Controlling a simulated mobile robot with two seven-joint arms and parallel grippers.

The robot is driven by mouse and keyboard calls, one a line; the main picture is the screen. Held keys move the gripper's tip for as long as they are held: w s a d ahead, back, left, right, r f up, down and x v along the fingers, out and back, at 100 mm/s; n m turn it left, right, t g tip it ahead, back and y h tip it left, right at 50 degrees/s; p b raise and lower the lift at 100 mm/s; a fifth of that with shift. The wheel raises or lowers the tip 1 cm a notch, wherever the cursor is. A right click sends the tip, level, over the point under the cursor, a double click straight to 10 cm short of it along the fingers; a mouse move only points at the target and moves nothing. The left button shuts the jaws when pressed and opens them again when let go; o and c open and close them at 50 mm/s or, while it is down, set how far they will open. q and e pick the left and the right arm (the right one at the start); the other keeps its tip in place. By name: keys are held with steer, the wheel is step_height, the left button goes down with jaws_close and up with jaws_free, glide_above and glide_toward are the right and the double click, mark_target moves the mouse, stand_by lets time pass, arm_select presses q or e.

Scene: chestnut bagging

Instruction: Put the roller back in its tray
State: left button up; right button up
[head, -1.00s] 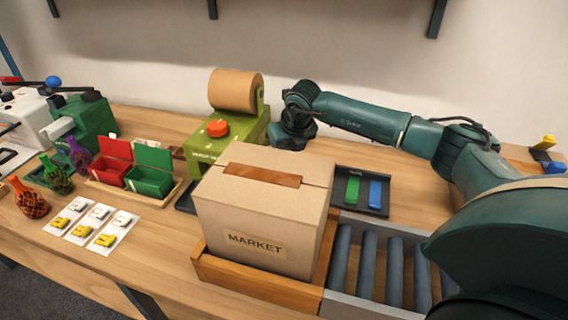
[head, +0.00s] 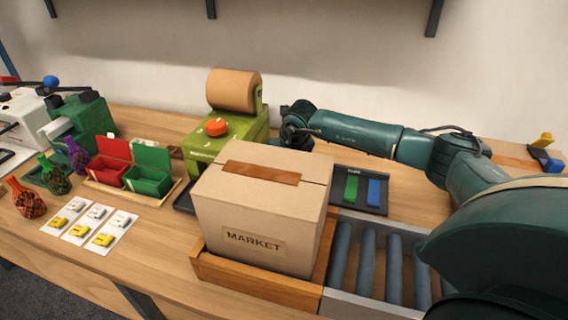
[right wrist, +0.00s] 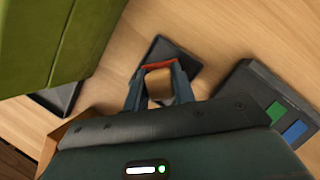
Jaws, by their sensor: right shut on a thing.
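In the right wrist view, my right gripper (right wrist: 158,88) is shut on the roller (right wrist: 159,80), which shows a tan body and a red edge between the fingers. A dark square tray (right wrist: 183,52) lies on the wooden table just behind and below it in that view. The roller overlaps the tray in the picture; I cannot tell whether they touch. In the head view, the right gripper, roller and this tray are hidden behind the cardboard box, with only my right arm showing above. My left gripper is in neither view.
The MARKET box (head: 262,205) stands in a wooden frame beside grey conveyor rollers (head: 393,270). A green tape machine (head: 228,135) stands behind it. A dark tray with green and blue pieces (head: 374,210) lies right of the box. Red (head: 110,168) and green bins (head: 150,180) are left.

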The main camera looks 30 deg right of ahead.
steer(key=shift+s+f, duration=0.2)
steer(key=shift+f, duration=0.3)
jaws_close()
steer(key=o, duration=1)
jaws_free()
steer(key=shift+f, duration=0.15)
steer(key=shift+r+p, duration=0.4)
steer(key=shift+p, duration=0.05)
steer(key=v, duration=1.2)
steer(key=shift+w+r, duration=0.2)
steer(key=shift+r, duration=0.3)
